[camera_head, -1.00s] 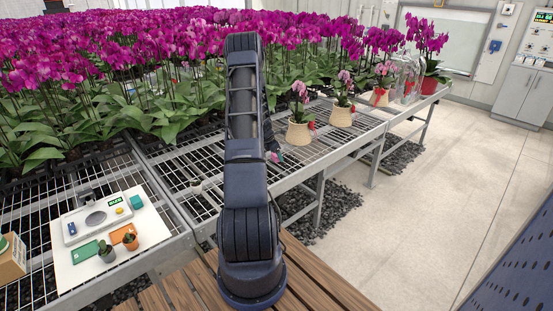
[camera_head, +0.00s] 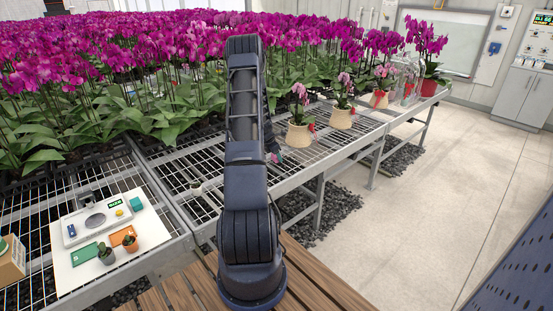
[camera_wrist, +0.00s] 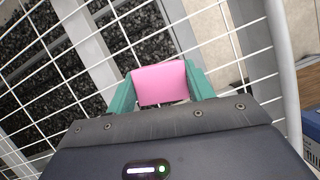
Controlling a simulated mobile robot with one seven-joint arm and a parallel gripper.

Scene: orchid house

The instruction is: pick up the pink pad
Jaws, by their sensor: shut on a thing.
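The pink pad (camera_wrist: 160,83) is a small pink block with rounded edges. In the wrist view it sits between the two teal fingers of my gripper (camera_wrist: 161,88), which is shut on it. White bench wires lie behind the pad in that view; I cannot tell how far it is above them. In the head view my arm hides most of my gripper, and only a small dark and pinkish bit (camera_head: 275,157) shows at the arm's right edge, over the wire bench.
The wire bench (camera_head: 310,165) carries potted orchids (camera_head: 299,130) to the right of my arm. A white board (camera_head: 88,262) with a scale, small pots and coloured blocks lies at the left. Dense orchids fill the back. The floor (camera_head: 440,190) at right is clear.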

